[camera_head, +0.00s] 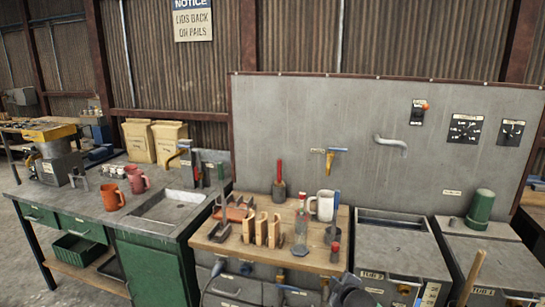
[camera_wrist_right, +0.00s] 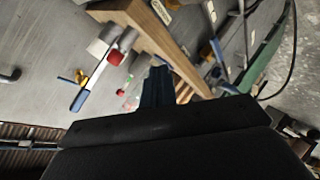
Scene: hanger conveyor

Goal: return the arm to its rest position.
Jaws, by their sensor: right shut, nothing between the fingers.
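My right gripper (camera_wrist_right: 156,86) shows in the wrist view as dark fingers beyond the broad black gripper body. The fingers are shut, with nothing seen between them. They point towards a wooden bench (camera_wrist_right: 160,35), which appears steeply tilted in this view; I cannot tell the exact gap. In the head view, a dark grey shape (camera_head: 352,291) at the bottom edge may be part of my right arm, but I cannot tell. My left gripper is not in view.
A wooden bench (camera_head: 280,258) holds wooden racks, a bottle (camera_head: 301,232) and a white mug (camera_head: 324,205). Grey tubs (camera_head: 395,245) stand to its right. A sink (camera_head: 170,207) and two reddish mugs (camera_head: 112,197) are at left. A grey panel stands behind.

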